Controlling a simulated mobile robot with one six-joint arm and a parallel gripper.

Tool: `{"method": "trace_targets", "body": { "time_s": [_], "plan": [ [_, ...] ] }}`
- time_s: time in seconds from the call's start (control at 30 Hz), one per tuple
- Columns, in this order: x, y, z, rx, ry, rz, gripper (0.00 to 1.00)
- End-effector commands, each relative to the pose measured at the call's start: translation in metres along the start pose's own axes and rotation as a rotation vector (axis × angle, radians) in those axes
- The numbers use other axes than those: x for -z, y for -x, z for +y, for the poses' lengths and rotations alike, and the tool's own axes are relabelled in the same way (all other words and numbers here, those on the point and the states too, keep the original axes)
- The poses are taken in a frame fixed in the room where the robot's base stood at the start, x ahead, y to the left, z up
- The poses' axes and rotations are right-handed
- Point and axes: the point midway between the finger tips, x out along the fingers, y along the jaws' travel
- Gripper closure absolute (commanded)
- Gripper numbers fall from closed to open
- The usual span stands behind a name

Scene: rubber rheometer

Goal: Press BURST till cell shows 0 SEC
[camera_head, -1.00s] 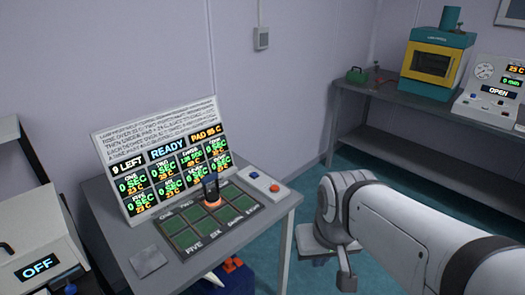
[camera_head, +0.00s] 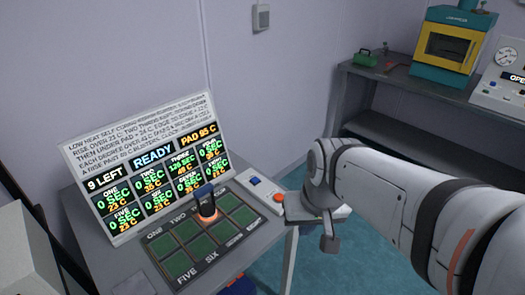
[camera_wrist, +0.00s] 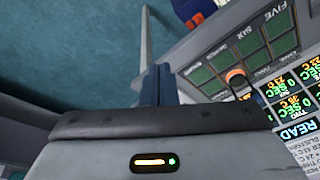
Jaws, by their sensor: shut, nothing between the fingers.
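The display panel (camera_head: 150,165) stands on the table and reads 9 LEFT, READY and PAD 95 C. A control box (camera_head: 262,190) lies right of the panel, with a blue button (camera_head: 255,181) and an orange-red button (camera_head: 279,197). I cannot read which one is BURST. My gripper (camera_head: 330,243) is shut and empty, right of the control box and apart from it. Its shut fingers (camera_wrist: 157,85) show in the wrist view, beside the table edge.
A plate of green cells (camera_head: 178,264) lies before the panel. A dark handled tool with a glowing orange base (camera_head: 207,219) stands upright on it. A rear bench (camera_head: 415,105) carries a yellow-and-teal oven (camera_head: 447,47). Floor is clear right of the table.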

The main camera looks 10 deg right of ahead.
Motion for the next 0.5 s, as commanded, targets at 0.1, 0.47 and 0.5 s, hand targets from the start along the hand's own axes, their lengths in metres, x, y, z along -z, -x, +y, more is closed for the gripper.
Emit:
{"method": "trace_targets", "body": {
  "time_s": [0.1, 0.47, 0.5],
  "plan": [
    [0.025, -0.007, -0.016, 0.102, -0.139, -0.04, 1.0],
    [0.161, -0.065, -0.034, 0.492, -0.91, -0.146, 1.0],
    [0.175, -0.073, -0.03, 0.524, -0.996, -0.152, 1.0]
  ]
}}
